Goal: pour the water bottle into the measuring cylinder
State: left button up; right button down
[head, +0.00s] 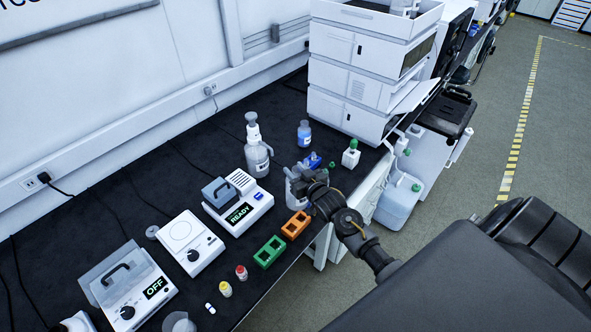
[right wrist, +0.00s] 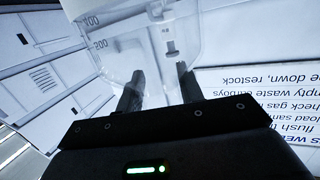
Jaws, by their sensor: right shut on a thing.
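My right gripper (head: 305,184) is at the front edge of the bench. In the right wrist view its two dark fingers (right wrist: 160,88) are shut on a clear vessel with printed graduations and a small label, which looks like the water bottle (right wrist: 115,45). In the head view this vessel (head: 293,188) is pale and partly hidden by my gripper. Its top and water level are unclear. I cannot pick out a measuring cylinder with certainty; a clear open vessel (head: 179,323) is cut off at the bottom edge. My left gripper is not in view.
A grey bottle with a tall top (head: 256,158), a blue bottle (head: 304,134) and a green-capped bottle (head: 351,154) stand behind. Orange (head: 295,225) and green (head: 269,252) racks lie near the front edge. Benchtop devices (head: 238,202) are left, the white instrument stack (head: 350,75) behind.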

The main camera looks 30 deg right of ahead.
jog(key=shift+w+d+f+m, duration=0.1)
jog(key=shift+d+f+m, duration=0.25)
jog(key=shift+f, duration=0.1)
jog(key=shift+w+d+f+m+g+y+b, duration=0.2)
jog(key=shift+d+f+m+b, duration=0.25)
jog(key=shift+d+f+m, duration=0.3)
jog(key=shift+d+f+m+g+y+b, duration=0.1)
jog(key=shift+d+f+m+y+b, duration=0.25)
jog(key=shift+d+f+m, duration=0.35)
jog(key=shift+s+a+p, duration=0.1)
jog(key=shift+a+p, duration=0.05)
jog(key=shift+p, duration=0.15)
jog(key=shift+d+f, duration=0.25)
jog(key=shift+d, duration=0.05)
jog(key=shift+d, duration=0.1)
